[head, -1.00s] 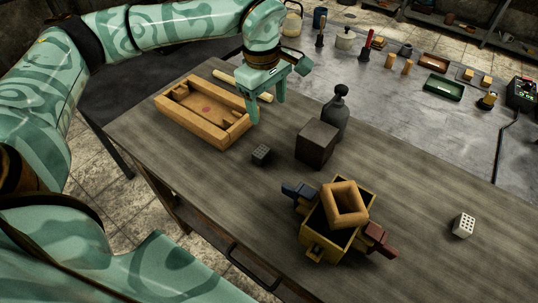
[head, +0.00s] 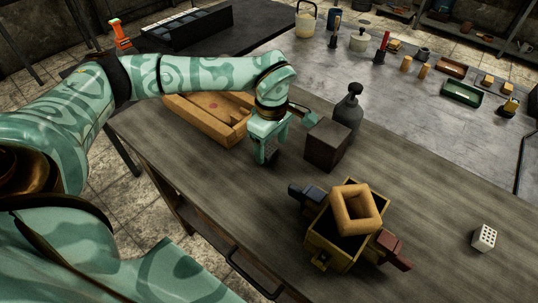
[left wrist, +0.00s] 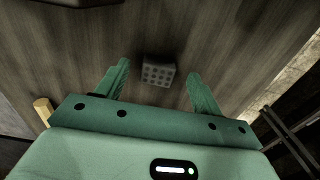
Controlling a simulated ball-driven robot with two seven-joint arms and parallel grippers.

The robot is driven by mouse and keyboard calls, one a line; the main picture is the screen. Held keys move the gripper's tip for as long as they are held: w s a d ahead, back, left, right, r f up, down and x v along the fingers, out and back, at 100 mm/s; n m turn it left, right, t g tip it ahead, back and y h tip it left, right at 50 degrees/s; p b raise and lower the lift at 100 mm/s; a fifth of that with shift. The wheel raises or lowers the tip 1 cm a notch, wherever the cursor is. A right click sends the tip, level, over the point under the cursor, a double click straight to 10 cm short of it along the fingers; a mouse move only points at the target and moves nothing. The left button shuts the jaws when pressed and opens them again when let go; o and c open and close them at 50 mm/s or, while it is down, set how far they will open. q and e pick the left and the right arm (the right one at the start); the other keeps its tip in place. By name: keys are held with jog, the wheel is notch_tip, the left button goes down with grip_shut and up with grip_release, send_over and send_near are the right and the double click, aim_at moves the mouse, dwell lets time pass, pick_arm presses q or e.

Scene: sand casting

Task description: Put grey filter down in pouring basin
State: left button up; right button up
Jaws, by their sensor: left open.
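The grey filter (head: 272,158) is a small dark block with holes on the wooden table, partly hidden by my left gripper (head: 267,157) in the head view. In the left wrist view the filter (left wrist: 158,72) lies between the lines of the two fingers, near the tips, with its holed face showing. My left gripper (left wrist: 157,70) is open and empty. A tan square ring (head: 340,213), which looks like the pouring basin, sits on top of a yellow box-shaped flask (head: 318,246). My right gripper is not in view.
A dark block (head: 327,146) and a grey bottle (head: 348,110) stand close right of my left gripper. A wooden tray-like mould (head: 205,122) lies behind it. A white holed block (head: 484,237) is at the right. The table between flask and white block is clear.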

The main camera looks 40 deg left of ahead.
aim_at(272, 152)
pick_arm(q)
notch_tip(272, 152, down, 3)
jog(key=shift+b, duration=0.3)
jog(key=shift+r, duration=0.1)
jog(key=c, duration=1.1)
